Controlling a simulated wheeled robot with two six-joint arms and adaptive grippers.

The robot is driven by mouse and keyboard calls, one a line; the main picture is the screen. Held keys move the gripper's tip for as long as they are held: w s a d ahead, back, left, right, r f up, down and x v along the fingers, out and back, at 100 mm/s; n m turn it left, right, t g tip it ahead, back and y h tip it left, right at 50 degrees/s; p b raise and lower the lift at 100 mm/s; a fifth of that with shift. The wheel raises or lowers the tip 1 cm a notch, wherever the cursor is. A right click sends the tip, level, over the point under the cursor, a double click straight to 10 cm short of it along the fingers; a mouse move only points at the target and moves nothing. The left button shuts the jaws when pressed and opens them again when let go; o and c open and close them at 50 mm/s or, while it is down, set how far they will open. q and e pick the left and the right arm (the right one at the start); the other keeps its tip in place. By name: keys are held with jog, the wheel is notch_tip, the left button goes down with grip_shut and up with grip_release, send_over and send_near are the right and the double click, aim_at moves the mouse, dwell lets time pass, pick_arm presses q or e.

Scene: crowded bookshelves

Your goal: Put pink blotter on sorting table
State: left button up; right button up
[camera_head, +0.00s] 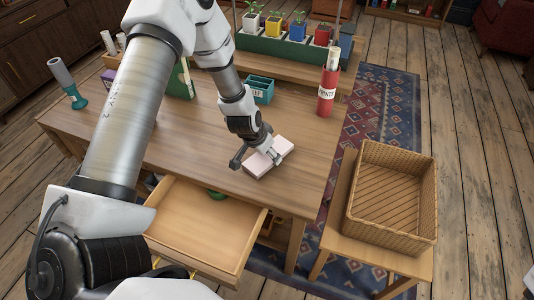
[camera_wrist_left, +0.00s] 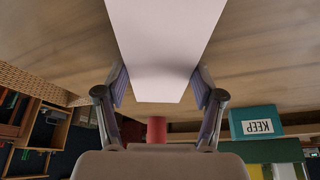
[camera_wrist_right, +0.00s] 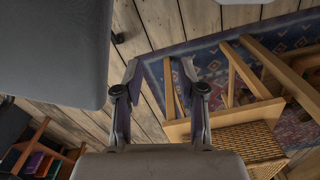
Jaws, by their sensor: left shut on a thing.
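The pink blotter (camera_head: 258,166) is a pale pink block at the front right of the wooden table (camera_head: 190,150). My left gripper (camera_head: 272,155) is shut on it from above, with one finger on each side. In the left wrist view the blotter (camera_wrist_left: 165,45) lies between the two fingers (camera_wrist_left: 160,82). It is at or very near the tabletop; I cannot tell if it touches. My right gripper (camera_wrist_right: 160,64) is open and empty, over the floor.
An open drawer (camera_head: 205,225) juts out at the table's front. A wicker basket (camera_head: 390,243) sits on a low wooden stand at the right. A teal tray (camera_head: 260,90), a red cylinder (camera_head: 326,98) and a green planter (camera_head: 275,48) stand farther back. The tabletop left of the blotter is bare.

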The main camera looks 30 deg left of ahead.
pick_arm(q)
jog(key=shift+f, duration=0.15)
jog(key=o, duration=1.2)
jog(key=shift+c, duration=0.2)
jog(key=d+p+v, duration=0.1)
jog(key=p+v, duration=0.7)
jog(key=v, duration=0.4)
jog(key=s+d+f+g, duration=0.1)
jog(key=s+d+f, duration=0.1)
jog(key=s+f, duration=0.2)
jog(key=s+d+f+n+g, duration=0.1)
jog(key=s+f, duration=0.4)
jog(key=s, duration=0.6)
jog(key=s+d+f+n+g, duration=0.1)
jog(key=s+d+f, duration=0.3)
jog(key=s, duration=0.4)
jog(key=shift+s+d+f+g+y, duration=0.15)
jog(key=shift+d+g+y, duration=0.15)
jog(key=shift+d+g, duration=0.45)
